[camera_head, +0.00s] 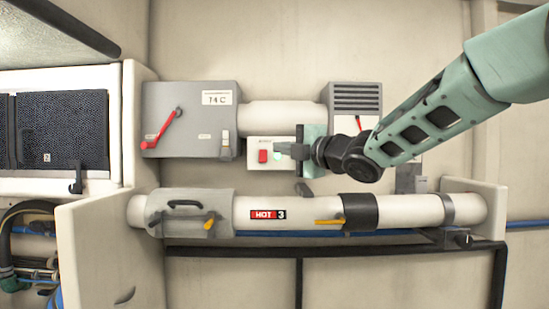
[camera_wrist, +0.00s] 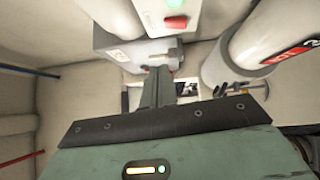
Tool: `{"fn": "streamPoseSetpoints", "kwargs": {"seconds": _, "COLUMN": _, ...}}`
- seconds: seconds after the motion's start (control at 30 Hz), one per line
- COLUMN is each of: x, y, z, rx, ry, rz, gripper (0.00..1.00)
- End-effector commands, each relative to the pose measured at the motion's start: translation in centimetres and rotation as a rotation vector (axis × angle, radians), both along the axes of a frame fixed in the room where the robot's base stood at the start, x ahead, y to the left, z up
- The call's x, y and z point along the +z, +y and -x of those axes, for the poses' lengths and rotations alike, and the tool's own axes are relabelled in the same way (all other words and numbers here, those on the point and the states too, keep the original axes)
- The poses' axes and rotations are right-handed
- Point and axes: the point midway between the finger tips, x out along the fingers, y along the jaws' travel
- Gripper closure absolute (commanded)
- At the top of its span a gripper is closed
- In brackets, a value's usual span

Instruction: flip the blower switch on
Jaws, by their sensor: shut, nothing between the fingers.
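The blower switch is a red rocker (camera_head: 263,156) on a small white box (camera_head: 257,143) on the back wall. A pale green lamp (camera_head: 277,155) sits to the right of the rocker. The red rocker (camera_wrist: 175,23) and a bright green lamp (camera_wrist: 174,3) also show at the top of the wrist view. My gripper (camera_head: 279,149) is shut and empty, in front of the box's right part, with its tips right of the rocker. In the wrist view the shut fingers (camera_wrist: 159,72) appear apart from the rocker. The box's right part is hidden behind my gripper.
A grey box (camera_head: 190,110) with a red lever (camera_head: 165,128) stands left of the switch box. A white pipe marked HOT 3 (camera_head: 305,213), with yellow levers, runs below. A louvred grey unit (camera_head: 355,98) is above right.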

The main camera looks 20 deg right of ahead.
Motion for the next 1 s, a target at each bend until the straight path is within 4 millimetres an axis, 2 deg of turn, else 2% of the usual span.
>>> {"fn": "streamPoseSetpoints", "kwargs": {"seconds": 0.2, "x": 0.2, "y": -1.7, "z": 3.2, "rx": -0.003, "ry": -0.002, "rz": 0.001, "gripper": 1.00}}
{"fn": "streamPoseSetpoints", "kwargs": {"seconds": 0.37, "x": 0.6, "y": -2.4, "z": 4.5, "rx": -0.001, "ry": 0.001, "rz": -0.001, "gripper": 1.00}}
{"fn": "streamPoseSetpoints", "kwargs": {"seconds": 1.0, "x": 0.4, "y": -2.4, "z": 4.8, "rx": -0.001, "ry": 0.010, "rz": -0.006, "gripper": 1.00}}
